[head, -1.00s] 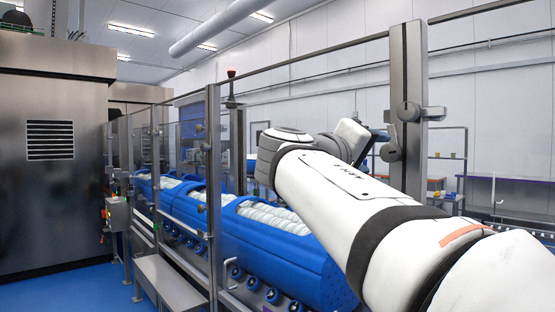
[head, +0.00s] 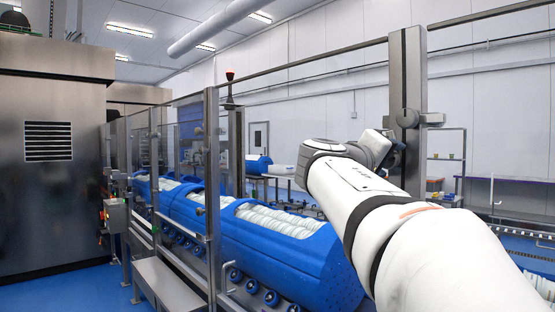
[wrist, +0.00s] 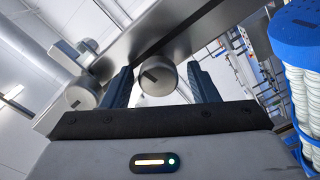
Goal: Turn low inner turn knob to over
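In the wrist view a round grey metal knob (wrist: 158,78) with a dark slanted slot sits on a metal post (wrist: 185,35). My gripper (wrist: 161,84) is open, with its two dark fingers on either side of this knob. Small gaps seem to remain, so I cannot tell if a finger touches it. A second slotted knob (wrist: 82,95) is to the left. In the head view my gripper (head: 392,146) is at the post (head: 413,75), just below its upper knob (head: 408,117); the lower knob is mostly hidden there.
A silver latch block (wrist: 72,54) sticks out left of the post in the wrist view. Clear guard panels and rails stand along a conveyor with blue tubs (head: 285,255) full of white items. A metal step (head: 168,285) stands in front. Blue floor is free at the left.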

